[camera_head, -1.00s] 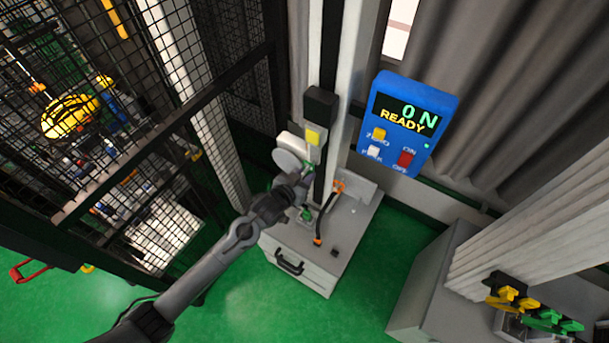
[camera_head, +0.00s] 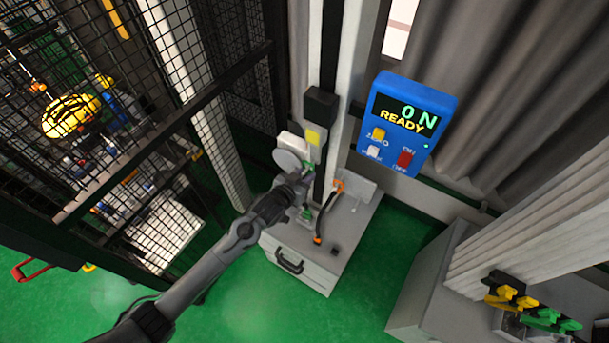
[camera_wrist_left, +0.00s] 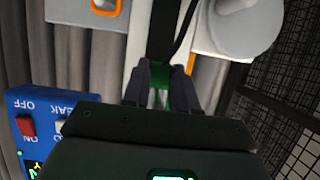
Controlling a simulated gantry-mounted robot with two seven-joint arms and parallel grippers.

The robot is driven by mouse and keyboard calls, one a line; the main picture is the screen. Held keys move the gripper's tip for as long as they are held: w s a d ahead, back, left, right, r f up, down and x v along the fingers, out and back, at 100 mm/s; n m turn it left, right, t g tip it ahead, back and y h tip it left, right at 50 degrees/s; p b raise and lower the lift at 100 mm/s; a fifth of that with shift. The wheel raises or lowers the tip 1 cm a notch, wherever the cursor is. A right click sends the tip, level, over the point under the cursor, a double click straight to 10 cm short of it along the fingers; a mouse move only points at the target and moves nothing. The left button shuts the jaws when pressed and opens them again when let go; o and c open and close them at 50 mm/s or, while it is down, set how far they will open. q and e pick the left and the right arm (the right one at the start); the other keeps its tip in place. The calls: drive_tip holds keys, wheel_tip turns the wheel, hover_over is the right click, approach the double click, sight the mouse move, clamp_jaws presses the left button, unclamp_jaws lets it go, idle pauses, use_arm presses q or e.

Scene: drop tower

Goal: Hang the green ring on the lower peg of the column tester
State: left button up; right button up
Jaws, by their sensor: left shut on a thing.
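My left gripper (camera_head: 299,182) is beside the column tester (camera_head: 330,100), above its grey base. In the left wrist view its two dark fingers (camera_wrist_left: 168,86) are shut on a green thing, which I take to be the green ring (camera_wrist_left: 176,79); it is mostly hidden by the fingers. Small green parts show near the gripper in the head view, but I cannot tell which is the ring. The lower peg cannot be made out, so I cannot tell whether the ring touches it. My right gripper is not in view.
A black mesh cage (camera_head: 140,120) stands at the left. A black cable (camera_head: 327,215) with orange ends is on the base. Yellow and green clips (camera_head: 515,300) are at lower right.

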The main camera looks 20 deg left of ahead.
use_arm(q)
drive_tip(key=shift+r, duration=0.25)
drive_tip(key=shift+s+a+p, duration=0.15)
drive_tip(key=shift+s+p, duration=0.4)
drive_tip(key=shift+s, duration=0.15)
drive_tip(key=shift+s+a+f+p, duration=0.1)
drive_tip(key=shift+s+a+p, duration=0.1)
drive_tip(key=shift+s+p, duration=0.65)
drive_tip(key=shift+s+a+f+p, duration=0.15)
drive_tip(key=shift+s+p, duration=0.25)
drive_tip(key=shift+s, duration=0.8)
